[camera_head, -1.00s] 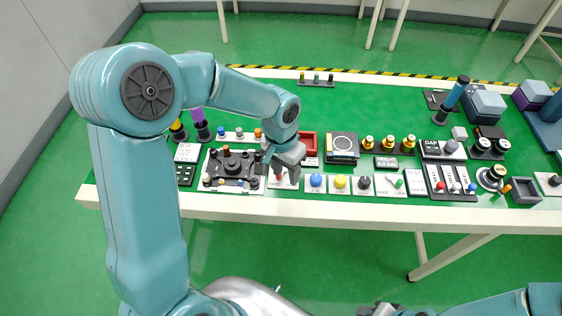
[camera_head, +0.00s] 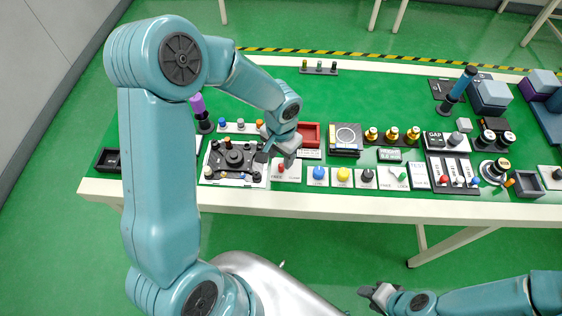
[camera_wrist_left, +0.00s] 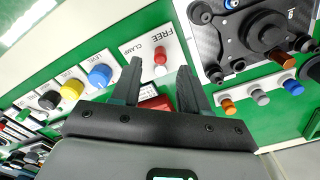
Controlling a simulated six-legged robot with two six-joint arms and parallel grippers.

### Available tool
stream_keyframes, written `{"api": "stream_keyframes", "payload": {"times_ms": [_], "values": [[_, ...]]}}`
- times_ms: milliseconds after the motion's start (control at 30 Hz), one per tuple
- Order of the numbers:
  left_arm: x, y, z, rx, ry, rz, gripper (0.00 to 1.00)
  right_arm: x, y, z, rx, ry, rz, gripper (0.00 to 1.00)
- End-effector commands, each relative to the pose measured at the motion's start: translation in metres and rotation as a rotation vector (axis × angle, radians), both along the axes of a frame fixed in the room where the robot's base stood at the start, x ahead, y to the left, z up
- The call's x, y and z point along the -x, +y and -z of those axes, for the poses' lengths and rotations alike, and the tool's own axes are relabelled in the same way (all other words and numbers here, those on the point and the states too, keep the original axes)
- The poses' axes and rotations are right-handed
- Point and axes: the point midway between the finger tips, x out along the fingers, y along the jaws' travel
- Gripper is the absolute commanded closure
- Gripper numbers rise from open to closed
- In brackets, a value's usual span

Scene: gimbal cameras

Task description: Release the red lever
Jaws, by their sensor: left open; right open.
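The red lever (camera_head: 281,168) stands on a white plate (camera_head: 291,176) near the front edge of the table. In the left wrist view the lever (camera_wrist_left: 161,57) has a red top and a pale lower part, and its plate (camera_wrist_left: 140,44) reads FREE and CLAMP. My left gripper (camera_head: 277,157) is open just behind and above the lever. In the left wrist view the lever appears between the two fingertips (camera_wrist_left: 160,68), with no visible contact. My right gripper (camera_head: 374,293) is open and empty, low in front of the table.
A black fixture (camera_head: 236,160) with several knobs lies left of the lever. A red tray (camera_head: 309,128) is behind it. Blue (camera_head: 319,172) and yellow (camera_head: 343,175) knobs stand to its right.

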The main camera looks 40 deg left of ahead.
Motion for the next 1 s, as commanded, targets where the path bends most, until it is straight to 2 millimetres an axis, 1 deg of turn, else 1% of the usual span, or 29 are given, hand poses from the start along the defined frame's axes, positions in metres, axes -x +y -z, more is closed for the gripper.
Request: {"api": "stream_keyframes", "payload": {"times_ms": [33, 100, 233, 400, 633, 667, 700, 767, 800, 933, 1000], "values": [[0.0, 0.0, 0.011, 0.001, 0.005, 0.001, 0.56, 0.0, 0.0, 0.0, 0.0, 0.0, 0.0, 0.57], [0.0, 0.0, 0.023, 0.002, 0.004, 0.001, 0.56, 0.0, 0.0, 0.0, 0.0, 0.0, 0.0, 0.57], [-0.001, 0.001, 0.039, 0.0, 0.002, 0.001, 0.56, 0.0, 0.0, 0.0, 0.0, 0.0, 0.0, 0.57], [-0.003, 0.002, 0.048, 0.0, 0.0, 0.001, 0.56, 0.0, 0.0, 0.0, 0.0, 0.0, 0.0, 0.57], [-0.003, 0.002, 0.048, 0.0, -0.001, 0.001, 0.56, 0.0, 0.0, 0.0, 0.0, 0.0, 0.0, 0.57], [-0.003, 0.002, 0.048, 0.0, -0.001, 0.001, 0.66, 0.0, 0.0, 0.0, 0.0, 0.0, 0.0, 0.57], [-0.003, 0.002, 0.048, 0.0, -0.001, 0.001, 0.79, 0.0, 0.0, 0.0, 0.0, 0.0, 0.0, 0.57], [-0.003, 0.002, 0.048, 0.0, -0.001, 0.001, 0.98, 0.0, 0.0, 0.0, 0.0, 0.0, 0.0, 0.57], [-0.003, 0.002, 0.048, 0.0, -0.001, 0.001, 1.0, 0.0, 0.0, 0.0, 0.0, 0.0, 0.0, 0.57], [-0.003, 0.002, 0.048, 0.0, -0.001, 0.01, 1.0, 0.0, 0.0, 0.001, 0.0, 0.0, 0.0, 0.57], [-0.003, 0.004, 0.048, 0.0, -0.001, 0.047, 1.0, 0.0, 0.0, 0.003, 0.0, 0.0, 0.0, 0.57]]}}
